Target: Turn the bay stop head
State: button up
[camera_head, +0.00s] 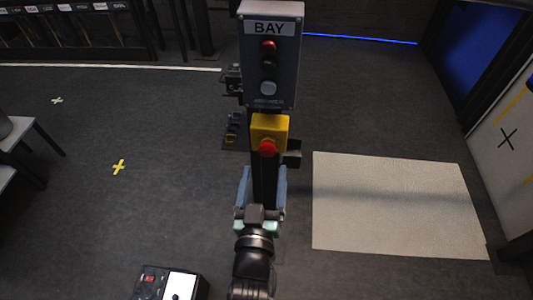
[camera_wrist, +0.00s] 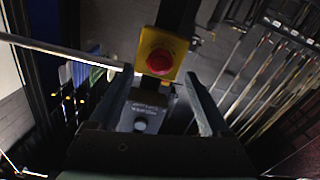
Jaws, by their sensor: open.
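The bay stop head is a red round button (camera_head: 268,148) on a yellow box (camera_head: 269,128), fixed to a dark post below the grey BAY panel (camera_head: 271,60). The red head also shows in the wrist view (camera_wrist: 159,62), on its yellow box (camera_wrist: 148,41). My gripper (camera_head: 262,176) is open and empty in front of the post, below the head in the head view. In the wrist view its two fingers (camera_wrist: 160,78) reach forward with the red head between and beyond their tips. No contact with the head shows.
The BAY panel carries a red button (camera_head: 269,46), a dark green one and a pale one (camera_head: 268,88). A pale mat (camera_head: 395,205) lies on the floor at right. A box with a red mark (camera_head: 150,280) is at the bottom left. The floor at left is mostly clear.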

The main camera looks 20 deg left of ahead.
aim_at(267, 154)
jog(key=shift+p+x, duration=0.75)
jog(key=shift+x, duration=1.75)
